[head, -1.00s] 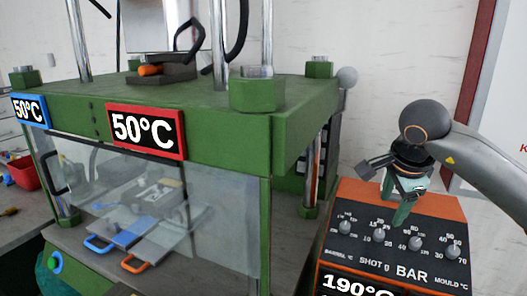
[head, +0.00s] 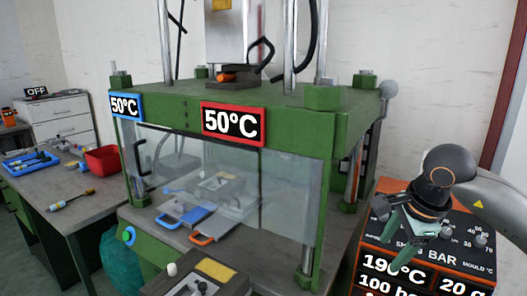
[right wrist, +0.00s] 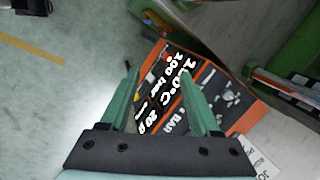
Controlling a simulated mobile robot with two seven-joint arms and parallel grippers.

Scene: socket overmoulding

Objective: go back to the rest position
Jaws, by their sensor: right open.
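My right gripper (head: 362,252) is in front of the orange and black control box (head: 440,262) at the right of the head view. Its green fingers are spread apart with nothing between them, as the right wrist view (right wrist: 165,100) shows. Beyond the fingers in that view lies the control box's display (right wrist: 170,88). It is apart from the fingertips as far as I can tell. The arm hides some of the box's knobs in the head view. My left gripper is not in view.
The green moulding press (head: 230,132) stands in the middle, its clear guard (head: 285,195) down in front. Two plates with blue and orange handles lie behind it. At left, a bench (head: 100,190) holds a red bin (head: 103,159) and a blue tray (head: 28,165). Open floor shows in the right wrist view (right wrist: 60,90).

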